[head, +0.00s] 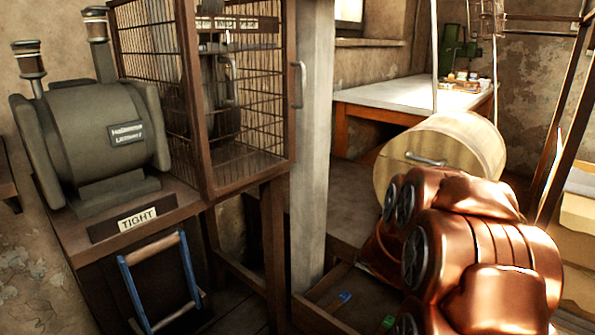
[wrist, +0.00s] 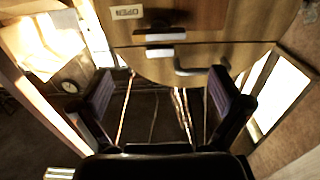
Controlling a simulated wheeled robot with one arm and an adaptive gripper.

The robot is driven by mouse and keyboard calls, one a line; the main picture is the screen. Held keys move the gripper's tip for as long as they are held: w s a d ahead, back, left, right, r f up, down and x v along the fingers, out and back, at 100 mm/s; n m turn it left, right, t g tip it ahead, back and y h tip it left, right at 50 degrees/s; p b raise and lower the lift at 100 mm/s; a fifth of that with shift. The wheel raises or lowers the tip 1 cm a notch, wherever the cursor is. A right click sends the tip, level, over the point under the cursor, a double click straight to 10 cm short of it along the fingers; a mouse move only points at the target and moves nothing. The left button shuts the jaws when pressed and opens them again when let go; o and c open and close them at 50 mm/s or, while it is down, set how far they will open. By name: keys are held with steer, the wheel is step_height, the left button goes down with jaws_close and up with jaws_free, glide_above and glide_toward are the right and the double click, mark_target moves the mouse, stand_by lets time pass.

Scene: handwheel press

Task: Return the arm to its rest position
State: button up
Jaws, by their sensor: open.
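My copper-coloured arm (head: 490,250) shows folded at the lower right of the head view. My gripper (wrist: 163,98) shows in the wrist view, its two dark fingers wide apart with nothing between them. The gripper itself is not visible in the head view. In the wrist view, a wooden front (wrist: 220,55) with a curved lower edge, a metal handle and an "OPEN" label lies beyond the fingers. The fingers look apart from it, though the distance is hard to judge.
A round wooden drum (head: 440,150) with a handle stands close behind my arm. A grey post (head: 312,150), a wire cage (head: 235,100) and a grey machine (head: 105,140) above a "TIGHT" label are to the left. A workbench (head: 400,98) stands behind.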

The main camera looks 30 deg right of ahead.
steer(key=w+a+r+n+t+y+p, duration=0.2)
steer(key=w+a+r+y+p, duration=0.3)
steer(key=a, duration=0.3)
steer(key=w+a+r+n+t+y+p, duration=0.2)
steer(key=w+a+n+y+p, duration=0.1)
steer(key=w+a+p, duration=0.4)
steer(key=s+a+r+n+g+y+p, duration=0.1)
steer(key=s+a+r+y+p, duration=0.15)
steer(key=a, duration=0.35)
steer(key=s+a+r+n+y+p, duration=0.1)
steer(key=a+n+y+p, duration=0.1)
steer(key=a+p, duration=0.35)
steer(key=s+a+r+n+g+y+p, duration=0.1)
steer(key=a+r+y, duration=0.1)
steer(key=a, duration=0.5)
steer(key=s+a+r+n+g+y+p, duration=0.3)
steer(key=s+a+r+g+p, duration=0.3)
steer(key=s+a+p, duration=0.6)
steer(key=s+r+n+g+p, duration=0.1)
steer(key=s+r+g+p, duration=0.1)
steer(key=s+r, duration=0.3)
steer(key=s+r+n+g+p, duration=0.1)
steer(key=s+r+p, duration=0.3)
steer(key=s, duration=0.8)
steer(key=shift+s+a+r+g+h, duration=0.15)
steer(key=shift+s+r+g+h, duration=0.2)
steer(key=shift+r+g, duration=0.25)
